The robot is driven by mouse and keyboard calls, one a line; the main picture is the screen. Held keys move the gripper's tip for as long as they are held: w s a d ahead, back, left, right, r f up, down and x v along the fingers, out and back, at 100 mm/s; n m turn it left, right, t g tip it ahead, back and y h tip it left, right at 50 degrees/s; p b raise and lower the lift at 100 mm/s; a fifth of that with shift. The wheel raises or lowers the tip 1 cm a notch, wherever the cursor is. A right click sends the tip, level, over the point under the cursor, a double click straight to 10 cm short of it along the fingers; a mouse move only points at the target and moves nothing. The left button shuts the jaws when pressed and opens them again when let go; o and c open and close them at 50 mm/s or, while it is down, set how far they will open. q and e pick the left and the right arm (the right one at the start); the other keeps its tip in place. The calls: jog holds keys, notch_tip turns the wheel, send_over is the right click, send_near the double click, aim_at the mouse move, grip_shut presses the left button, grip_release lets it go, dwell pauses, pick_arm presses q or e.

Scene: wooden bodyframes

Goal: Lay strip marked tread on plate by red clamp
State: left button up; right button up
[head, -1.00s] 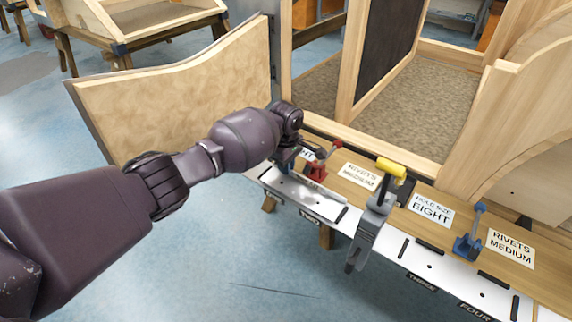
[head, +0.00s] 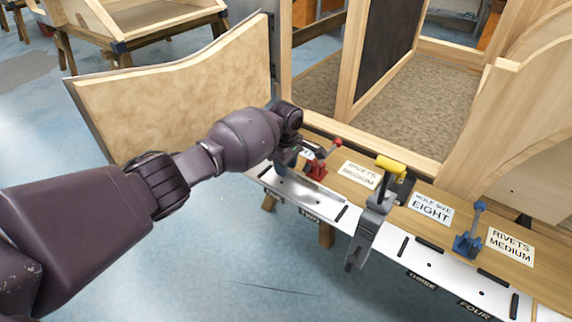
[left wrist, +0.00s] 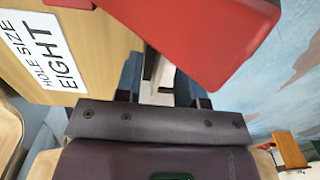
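The red clamp (head: 318,168) stands on the bench at the back edge of the plate marked TWO (head: 334,219). A large red part (left wrist: 205,35), likely its handle, fills the top of the left wrist view. A shiny grey strip (head: 300,189) appears to lie on or just over that plate, in front of the clamp. I cannot read any tread mark on it. My left gripper (head: 283,160) is low at the plate's left end, beside the clamp. In the left wrist view a pale piece shows between its fingers (left wrist: 160,85); grip or gap is unclear. My right gripper is out of view.
Labels such as the HOLE SIZE EIGHT card (head: 430,207) lie on the bench. A wooden panel (head: 180,95) stands behind my left arm.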

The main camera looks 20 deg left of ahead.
pick_arm(q)
notch_tip(320, 180, up, 11)
jog(key=p, duration=0.3)
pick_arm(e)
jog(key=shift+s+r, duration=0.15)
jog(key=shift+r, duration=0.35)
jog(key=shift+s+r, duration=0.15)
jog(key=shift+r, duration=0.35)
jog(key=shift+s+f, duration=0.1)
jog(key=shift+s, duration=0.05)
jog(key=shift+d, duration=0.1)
